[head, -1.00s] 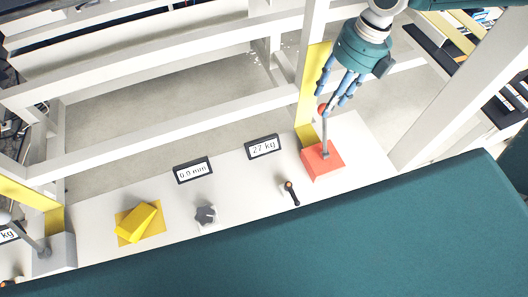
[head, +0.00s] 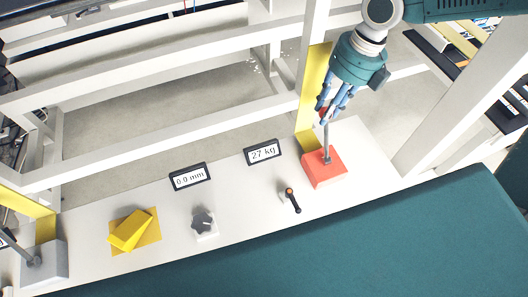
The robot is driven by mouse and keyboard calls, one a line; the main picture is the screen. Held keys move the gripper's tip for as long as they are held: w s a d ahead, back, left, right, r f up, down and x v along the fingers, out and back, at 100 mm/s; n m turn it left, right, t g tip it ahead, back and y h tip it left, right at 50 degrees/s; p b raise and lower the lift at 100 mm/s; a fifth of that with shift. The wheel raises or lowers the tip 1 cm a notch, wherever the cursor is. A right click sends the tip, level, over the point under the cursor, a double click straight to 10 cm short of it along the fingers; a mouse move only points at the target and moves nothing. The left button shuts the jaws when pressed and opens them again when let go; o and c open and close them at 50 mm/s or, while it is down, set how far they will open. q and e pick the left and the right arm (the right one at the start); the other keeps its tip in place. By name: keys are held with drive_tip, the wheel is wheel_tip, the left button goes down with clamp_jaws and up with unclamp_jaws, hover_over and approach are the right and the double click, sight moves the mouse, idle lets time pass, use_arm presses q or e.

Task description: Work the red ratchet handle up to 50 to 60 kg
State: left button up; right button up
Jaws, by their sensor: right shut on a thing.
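The red ratchet block (head: 324,171) sits at the right end of the white panel, with a grey lever (head: 327,140) rising from it. My right gripper (head: 325,113) is shut on the red knob at the lever's top, which is mostly hidden between the blue fingers. The display (head: 262,152) left of the block reads 27 kg. My left gripper is not in view.
A second display (head: 189,177) reads 0.0 mm. A yellow block (head: 131,231), a grey star knob (head: 203,223) and a small black lever with an orange top (head: 292,200) stand on the panel. White frame beams and a yellow post (head: 314,92) are close to my right gripper.

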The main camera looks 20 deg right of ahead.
drive_tip(key=shift+s, duration=0.15)
idle(0.5)
drive_tip(key=o, duration=0.8)
drive_tip(key=shift+w+d+p, duration=0.15)
drive_tip(key=shift+d+p, duration=0.4)
drive_tip(key=shift+d, duration=1)
drive_tip(key=shift+w+d+p, duration=0.1)
drive_tip(key=shift+d+p, duration=0.45)
drive_tip(key=shift+d, duration=0.95)
drive_tip(key=o, duration=0.3)
